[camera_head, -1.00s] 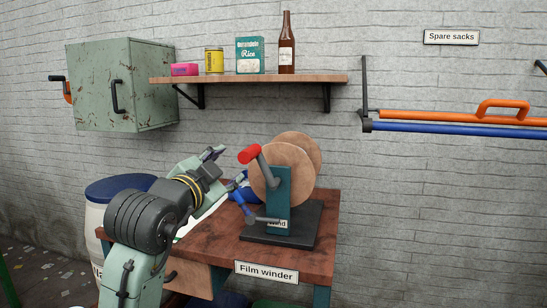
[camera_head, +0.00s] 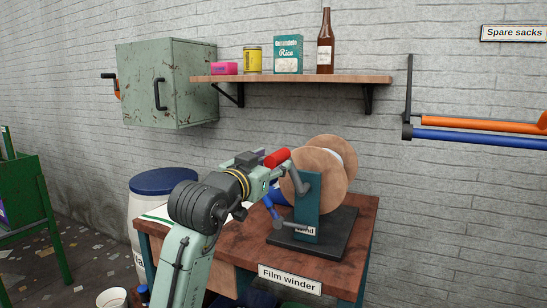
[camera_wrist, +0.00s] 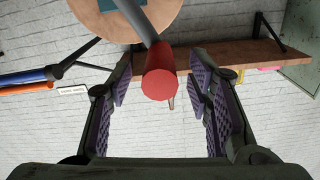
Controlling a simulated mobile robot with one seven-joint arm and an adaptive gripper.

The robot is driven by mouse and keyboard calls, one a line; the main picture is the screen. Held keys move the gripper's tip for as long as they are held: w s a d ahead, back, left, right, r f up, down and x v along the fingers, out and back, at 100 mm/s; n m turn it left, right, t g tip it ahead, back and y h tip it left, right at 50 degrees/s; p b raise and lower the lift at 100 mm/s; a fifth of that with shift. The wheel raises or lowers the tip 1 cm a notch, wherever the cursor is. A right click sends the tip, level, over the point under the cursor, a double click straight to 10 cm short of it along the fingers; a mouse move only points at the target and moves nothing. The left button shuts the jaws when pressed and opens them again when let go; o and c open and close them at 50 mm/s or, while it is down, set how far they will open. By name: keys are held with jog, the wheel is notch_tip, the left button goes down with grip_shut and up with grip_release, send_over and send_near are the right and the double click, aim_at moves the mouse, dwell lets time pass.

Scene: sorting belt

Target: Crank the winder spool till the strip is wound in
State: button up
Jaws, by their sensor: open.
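The film winder spool (camera_head: 329,176) has two round wooden discs on a teal post over a dark base (camera_head: 328,238), on the wooden table. Its crank ends in a red handle (camera_head: 278,158), at the upper left of the discs. A white strip (camera_head: 160,214) lies on the table's left part, partly hidden behind my arm. My gripper (camera_head: 270,172) is at the red handle. In the wrist view the red handle (camera_wrist: 159,84) stands between the two open, purple-padded fingers of my gripper (camera_wrist: 160,100), with a visible gap on each side.
A shelf (camera_head: 290,79) with a bottle, boxes and a tin is on the wall above. A blue-lidded barrel (camera_head: 163,181) stands left of the table. A blue lever (camera_head: 270,208) sticks up on the winder's left side.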

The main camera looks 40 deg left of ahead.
jog(key=shift+x, duration=0.9)
jog(key=shift+c, duration=0.2)
grip_shut()
